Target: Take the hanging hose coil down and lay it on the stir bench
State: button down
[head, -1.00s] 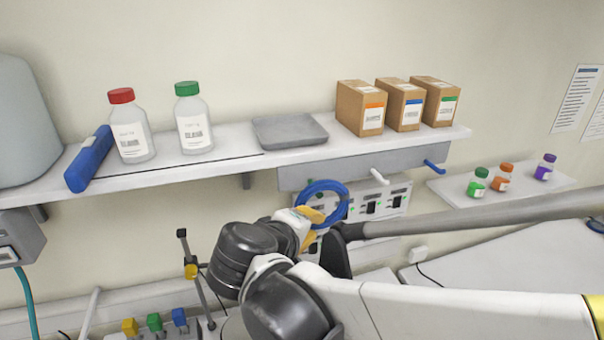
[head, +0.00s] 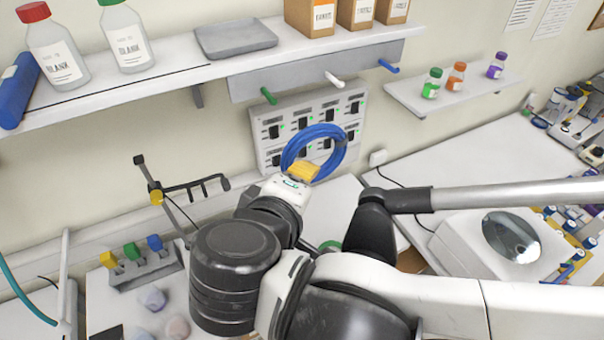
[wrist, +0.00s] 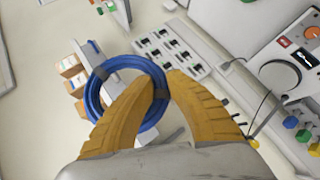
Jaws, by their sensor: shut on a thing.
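The blue hose coil (head: 341,150) is a ring of several turns, held in the air in front of a wall socket panel, below the peg rail. My gripper (head: 303,172) has its yellow fingers shut on the coil's lower left side. In the wrist view the coil (wrist: 92,95) shows around and beyond the fingers of my gripper (wrist: 162,84), with a dark band where they pinch it. A white bench surface (head: 330,217) lies below, partly hidden by my arm. The wrist view shows a device with a round plate (wrist: 280,76) and orange knob at right.
The rail (head: 305,76) carries green, white and blue pegs, all bare. A shelf (head: 110,98) above holds bottles, a tray and boxes. A stand with a clamp bar (head: 200,188) and coloured blocks (head: 132,252) are at left. A small shelf with vials (head: 457,80) is at right.

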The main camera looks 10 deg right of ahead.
jog(key=s+d+p, duration=0.2)
jog(key=s+p, duration=0.1)
jog(key=s, duration=0.3)
jog(key=shift+s, duration=0.4)
dwell(0.6)
